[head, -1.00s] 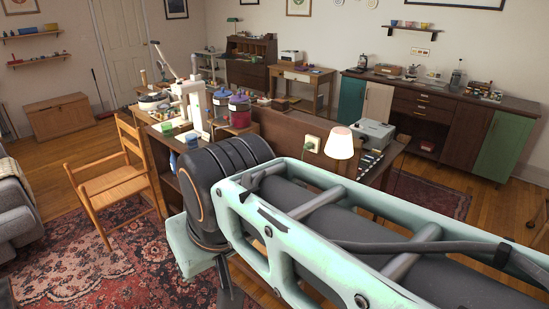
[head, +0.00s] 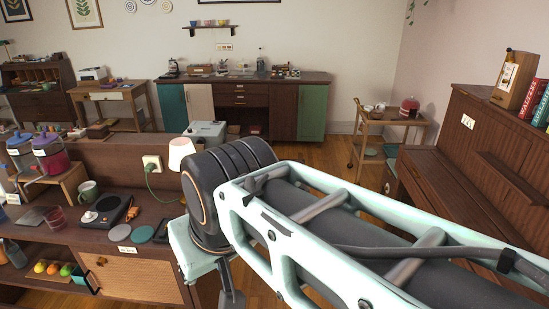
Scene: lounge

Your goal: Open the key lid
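A brown upright piano (head: 500,135) stands at the right edge of the head view, partly cut off. Its key lid (head: 440,185) is the long brown board in front of the upright panel. No keys show, and the lid looks shut. My arm crosses the lower right of the view and hides the piano's lower part.
A wooden box (head: 514,80) and red books (head: 534,100) stand on the piano top. A wooden trolley (head: 388,125) stands left of the piano. A cluttered low cabinet (head: 140,270) is at the lower left. Some floor (head: 320,153) shows before the sideboard (head: 260,108).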

